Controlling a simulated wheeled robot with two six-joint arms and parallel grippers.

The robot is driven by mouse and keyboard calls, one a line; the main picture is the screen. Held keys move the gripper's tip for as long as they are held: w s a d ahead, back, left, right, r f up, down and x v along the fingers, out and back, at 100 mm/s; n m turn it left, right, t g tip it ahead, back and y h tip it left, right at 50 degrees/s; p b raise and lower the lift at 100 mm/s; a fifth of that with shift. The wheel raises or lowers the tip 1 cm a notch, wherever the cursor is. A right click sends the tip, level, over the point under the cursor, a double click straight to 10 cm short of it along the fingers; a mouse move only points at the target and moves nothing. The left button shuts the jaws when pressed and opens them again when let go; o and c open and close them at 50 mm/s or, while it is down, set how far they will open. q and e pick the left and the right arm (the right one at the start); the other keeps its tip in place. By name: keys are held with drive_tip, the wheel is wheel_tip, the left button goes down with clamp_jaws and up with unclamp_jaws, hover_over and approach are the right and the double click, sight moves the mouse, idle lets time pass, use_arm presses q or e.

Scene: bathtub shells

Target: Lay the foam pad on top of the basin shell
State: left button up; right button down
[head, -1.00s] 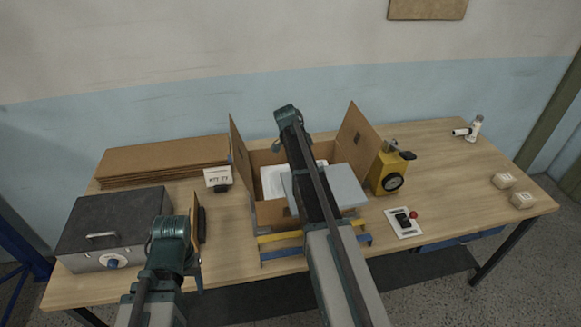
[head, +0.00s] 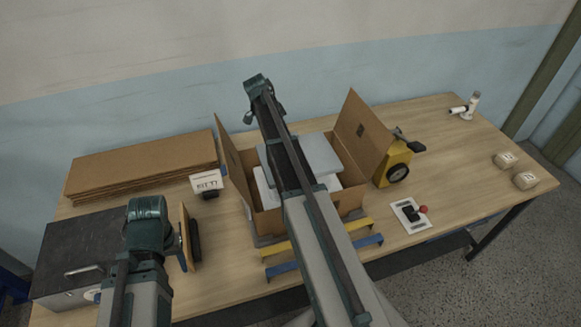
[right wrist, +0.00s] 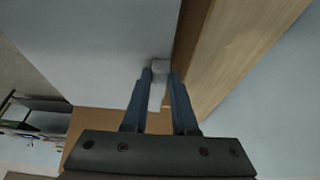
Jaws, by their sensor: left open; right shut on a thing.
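The foam pad (head: 322,156) is a flat grey-blue slab over the open cardboard box in the head view. My right arm crosses it and hides part. The white basin shell (head: 264,188) sits inside the box, mostly hidden by the pad and arm. I cannot tell whether the pad touches it. In the right wrist view my right gripper (right wrist: 160,74) is shut at the edge of a broad pale sheet, apparently the pad (right wrist: 105,45). My left gripper (head: 168,240) is open and empty at the left, its fingertips partly hidden, close to a brown upright panel with a dark block.
The cardboard box (head: 233,165) has raised side flaps. Around it are flat cardboard sheets (head: 140,165), a lettered card (head: 206,183), a dark metal case (head: 80,245), a yellow device (head: 395,165) and a switch plate (head: 408,212).

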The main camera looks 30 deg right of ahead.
drive_tip(key=shift+w+f+b, duration=0.1)
drive_tip(key=shift+f+b, duration=4.35)
drive_tip(key=shift+f, duration=0.4)
drive_tip(key=shift+f+b, duration=0.6)
drive_tip(key=c, duration=0.7)
unclamp_jaws()
drive_tip(key=shift+r, duration=0.1)
drive_tip(key=shift+r+p, duration=0.75)
drive_tip(key=shift+p, duration=0.1)
drive_tip(key=p+v, duration=1)
drive_tip(key=v, duration=0.1)
drive_tip(key=shift+a+r+p, duration=0.3)
drive_tip(key=shift+p, duration=0.05)
